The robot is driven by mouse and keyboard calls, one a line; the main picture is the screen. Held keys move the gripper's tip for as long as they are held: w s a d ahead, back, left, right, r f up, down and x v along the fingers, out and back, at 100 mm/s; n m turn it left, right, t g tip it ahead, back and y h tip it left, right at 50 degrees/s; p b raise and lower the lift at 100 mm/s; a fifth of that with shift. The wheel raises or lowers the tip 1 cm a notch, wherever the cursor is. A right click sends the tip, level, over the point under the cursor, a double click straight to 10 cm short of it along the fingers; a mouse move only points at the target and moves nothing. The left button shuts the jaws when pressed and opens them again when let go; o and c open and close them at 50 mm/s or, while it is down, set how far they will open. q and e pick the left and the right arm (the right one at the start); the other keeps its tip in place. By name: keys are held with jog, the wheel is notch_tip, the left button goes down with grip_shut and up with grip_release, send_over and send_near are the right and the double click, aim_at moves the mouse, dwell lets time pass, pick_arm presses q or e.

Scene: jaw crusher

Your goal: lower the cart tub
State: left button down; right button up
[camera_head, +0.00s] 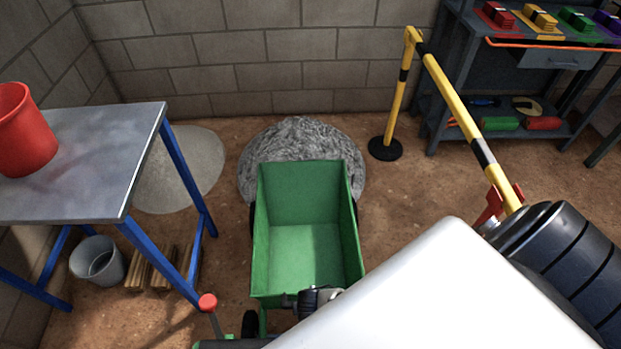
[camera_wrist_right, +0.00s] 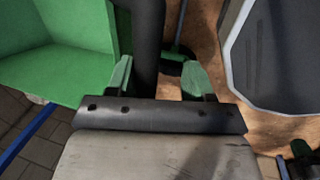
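The green cart tub (camera_head: 305,195) is in the middle of the head view, empty, its inside facing me. I cannot tell how far it is tilted. It also shows at the upper left of the right wrist view (camera_wrist_right: 60,65). My right gripper (camera_head: 312,300) is at the tub's near end, partly hidden by my white arm. In the wrist view its two green-tipped fingers (camera_wrist_right: 160,78) are apart. A dark bar (camera_wrist_right: 147,40) runs between them, with a gap to the right finger. A lever with a red knob (camera_head: 208,303) stands left of the near end.
A grey heap (camera_head: 300,135) lies behind the tub. A metal table (camera_head: 90,180) with a red bucket (camera_head: 25,130) stands left, a grey bucket (camera_head: 98,262) below. A yellow-black barrier (camera_head: 455,105) and a workbench (camera_head: 545,60) are right. Floor between tub and barrier is clear.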

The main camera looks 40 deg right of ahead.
jog(key=shift+d, duration=0.1)
dwell(0.3)
jog(key=shift+r, duration=0.15)
jog(key=p+v, duration=0.3)
jog(key=v, duration=0.7)
jog(key=shift+r, duration=0.35)
jog(key=shift+s, duration=0.15)
